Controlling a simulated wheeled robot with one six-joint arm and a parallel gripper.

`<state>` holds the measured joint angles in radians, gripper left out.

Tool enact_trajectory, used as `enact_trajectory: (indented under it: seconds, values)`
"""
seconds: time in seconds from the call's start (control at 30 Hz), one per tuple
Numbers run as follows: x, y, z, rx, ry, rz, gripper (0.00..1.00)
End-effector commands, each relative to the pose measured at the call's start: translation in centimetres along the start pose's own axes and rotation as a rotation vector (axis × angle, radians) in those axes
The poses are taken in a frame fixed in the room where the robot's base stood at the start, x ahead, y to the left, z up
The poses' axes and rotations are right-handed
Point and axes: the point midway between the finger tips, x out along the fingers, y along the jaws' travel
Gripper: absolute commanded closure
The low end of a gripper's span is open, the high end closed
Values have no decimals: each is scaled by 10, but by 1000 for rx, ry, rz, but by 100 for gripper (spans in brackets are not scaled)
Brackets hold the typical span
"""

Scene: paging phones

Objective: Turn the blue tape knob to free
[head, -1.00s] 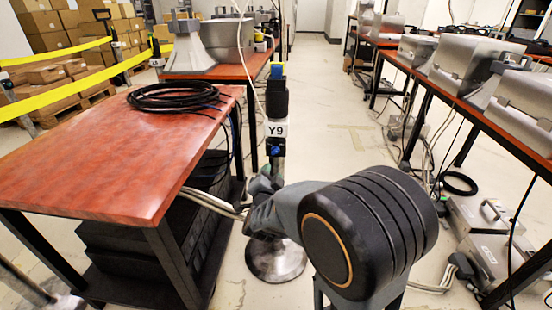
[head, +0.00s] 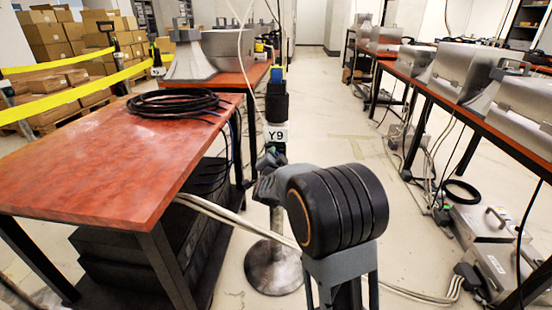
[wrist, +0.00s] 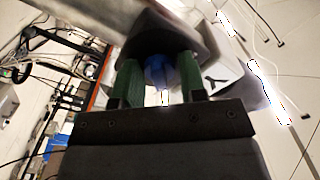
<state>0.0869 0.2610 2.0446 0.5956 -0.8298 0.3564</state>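The blue tape knob (wrist: 160,71) shows in the wrist view between the two green fingers of my gripper (wrist: 159,62). The fingers stand apart, one on each side of the knob; I cannot tell whether they touch it. In the head view, my gripper (head: 266,162) is at the post (head: 277,105), just under its white Y9 label (head: 276,134), and the knob is hidden behind it. Part of the label (wrist: 215,78) also shows right of the fingers in the wrist view. A blue piece (head: 278,73) tops the post.
A red-topped table (head: 100,165) with a coil of black cable (head: 172,102) stands close on the left. The post's round metal base (head: 273,268) rests on the floor. Grey cases (head: 465,70) line a long table on the right. Cables cross the floor.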

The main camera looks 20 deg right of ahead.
Motion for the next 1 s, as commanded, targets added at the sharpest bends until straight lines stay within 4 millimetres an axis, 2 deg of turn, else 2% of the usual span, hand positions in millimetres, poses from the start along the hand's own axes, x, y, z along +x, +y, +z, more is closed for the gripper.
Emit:
enact_trajectory:
  seconds: [0.2, 0.5, 0.77, 1.0]
  values:
    - [0, 0, 0, 0, 0, 0, 63]
    - [0, 0, 0, 0, 0, 1, 91]
    - [0, 0, 0, -33, -1, 2, 92]
    - [0, -1, -1, -176, -1, 3, 92]
